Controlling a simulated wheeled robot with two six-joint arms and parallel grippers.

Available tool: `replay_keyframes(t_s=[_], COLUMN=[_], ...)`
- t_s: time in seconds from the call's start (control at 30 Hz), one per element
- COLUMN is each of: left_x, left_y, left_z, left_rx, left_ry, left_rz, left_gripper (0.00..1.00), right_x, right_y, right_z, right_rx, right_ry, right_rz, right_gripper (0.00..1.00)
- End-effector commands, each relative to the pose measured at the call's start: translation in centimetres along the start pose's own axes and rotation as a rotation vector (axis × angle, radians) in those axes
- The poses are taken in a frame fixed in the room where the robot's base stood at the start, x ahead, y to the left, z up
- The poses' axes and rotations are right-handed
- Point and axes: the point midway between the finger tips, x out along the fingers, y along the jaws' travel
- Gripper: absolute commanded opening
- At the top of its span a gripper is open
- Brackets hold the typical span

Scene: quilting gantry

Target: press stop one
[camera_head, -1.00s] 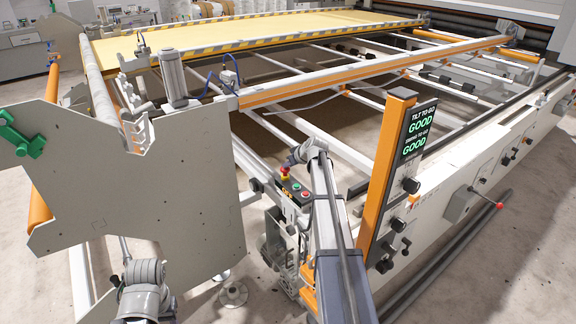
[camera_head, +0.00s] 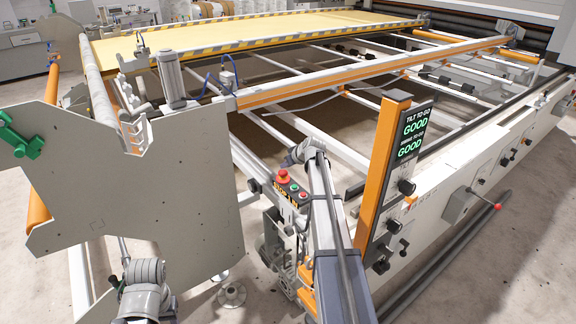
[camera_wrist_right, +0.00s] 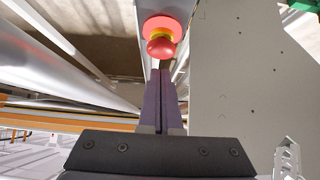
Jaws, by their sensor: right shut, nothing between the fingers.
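A red mushroom stop button (camera_head: 283,176) sits on a small control box at the near corner of the machine frame. A yellow label (camera_head: 286,191) on the box seems to read STOP 1. In the right wrist view the red button (camera_wrist_right: 161,38) with its yellow collar is just beyond the fingertips. My right gripper (camera_wrist_right: 162,75) is shut and empty, pointing at the button; I cannot tell whether it touches. In the head view my right wrist is right beside the box, and its fingers cannot be made out. My left wrist shows at the lower left, its gripper out of sight.
A small green button (camera_head: 294,188) and another small button sit beside the stop button. An orange post (camera_head: 384,170) with a display (camera_head: 411,135) reading GOOD twice stands to the right. A large grey side plate (camera_head: 150,200) is to the left. Rails run behind.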

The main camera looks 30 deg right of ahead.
Motion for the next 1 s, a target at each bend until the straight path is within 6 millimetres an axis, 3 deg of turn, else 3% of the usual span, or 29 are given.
replay_keyframes(t_s=[0.03,0.13,0.4,0.53,0.7,1.0], left_x=[-1.4,-2.9,-7.0,-8.4,-9.0,-8.9], left_y=[-0.1,-0.3,-0.7,-0.8,-0.9,-0.8], left_z=[0.1,0.2,0.4,0.5,0.5,0.5], left_rx=[0.000,0.000,-0.001,0.000,0.000,0.000], left_ry=[0.000,0.000,0.000,0.000,0.000,0.000], left_rz=[0.000,0.000,0.000,0.000,0.000,0.000], left_gripper=[0.50,0.50,0.50,0.50,0.50,0.50], right_x=[-0.9,-1.7,-7.9,-10.0,-11.1,-11.0], right_y=[-0.3,-0.9,-0.9,-0.8,-0.8,-0.7], right_z=[-1.1,-2.5,-2.1,-2.0,-1.8,-1.7], right_rx=[0.000,0.000,0.003,0.001,0.002,0.001], right_ry=[0.001,0.003,0.004,0.004,0.004,0.004], right_rz=[0.000,0.000,0.001,0.001,0.001,0.000], right_gripper=[0.00,0.00,0.00,0.00,0.00,0.00])
